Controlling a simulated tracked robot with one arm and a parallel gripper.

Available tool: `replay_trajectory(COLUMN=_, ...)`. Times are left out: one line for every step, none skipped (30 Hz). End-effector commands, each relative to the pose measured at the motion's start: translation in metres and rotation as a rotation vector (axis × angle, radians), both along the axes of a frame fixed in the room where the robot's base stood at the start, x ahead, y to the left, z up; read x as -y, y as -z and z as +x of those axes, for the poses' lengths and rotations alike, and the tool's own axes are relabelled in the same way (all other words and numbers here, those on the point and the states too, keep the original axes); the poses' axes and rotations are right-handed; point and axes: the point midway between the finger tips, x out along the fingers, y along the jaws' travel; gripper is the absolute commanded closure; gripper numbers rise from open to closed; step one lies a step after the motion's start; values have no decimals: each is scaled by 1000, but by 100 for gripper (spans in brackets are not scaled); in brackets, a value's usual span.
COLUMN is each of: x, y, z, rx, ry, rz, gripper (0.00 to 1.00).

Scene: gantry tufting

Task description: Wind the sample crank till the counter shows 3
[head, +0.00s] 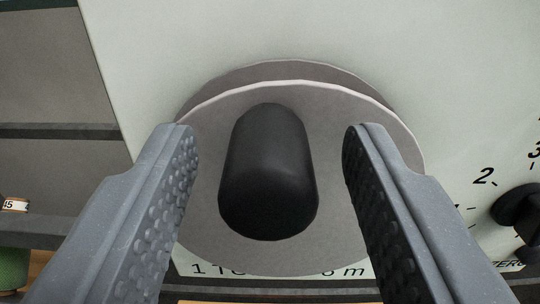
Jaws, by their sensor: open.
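The crank shows as a grey round disc (215,215) on a pale panel, with a black rounded handle (268,170) standing out from it. My gripper (269,140) is open, with one finger on each side of the black handle. A gap shows between the handle and each finger, so neither finger appears to touch it. The fingers hide parts of the disc's left and right edges. No counter reading can be made out; printed text below the disc is partly covered.
The pale panel (430,60) fills most of the view. A black knob (518,208) with a numbered dial sits at the right edge. Grey shelving (55,90) lies at the left, with a green object (14,268) bearing a tag in the lower left corner.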

Motion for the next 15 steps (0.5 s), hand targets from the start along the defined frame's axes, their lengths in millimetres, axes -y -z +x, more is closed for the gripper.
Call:
replay_trajectory(x=0, y=0, z=0, rx=0, ry=0, rz=0, gripper=55)
replay_trajectory(x=0, y=0, z=0, rx=0, ry=0, rz=0, gripper=55)
replay_trajectory(x=0, y=0, z=0, rx=0, ry=0, rz=0, gripper=66)
replay_trajectory(x=0, y=0, z=0, rx=0, ry=0, rz=0, gripper=74)
replay_trajectory(x=0, y=0, z=0, rx=0, ry=0, rz=0, gripper=83)
replay_trajectory(x=0, y=0, z=0, rx=0, ry=0, rz=0, gripper=94)
replay_trajectory(x=0, y=0, z=0, rx=0, ry=0, rz=0, gripper=100)
replay_trajectory(x=0, y=0, z=0, rx=0, ry=0, rz=0, gripper=100)
replay_trajectory(x=0, y=0, z=0, rx=0, ry=0, rz=0, gripper=100)
replay_trajectory(x=0, y=0, z=0, rx=0, ry=0, rz=0, gripper=100)
replay_trajectory(x=0, y=1, z=0, rx=0, ry=0, rz=1, gripper=100)
replay_trajectory(x=0, y=1, z=0, rx=0, ry=0, rz=3, gripper=100)
replay_trajectory(x=0, y=1, z=0, rx=0, ry=0, rz=7, gripper=100)
replay_trajectory(x=0, y=2, z=0, rx=1, ry=0, rz=12, gripper=100)
replay_trajectory(x=1, y=3, z=0, rx=2, ry=-1, rz=21, gripper=100)
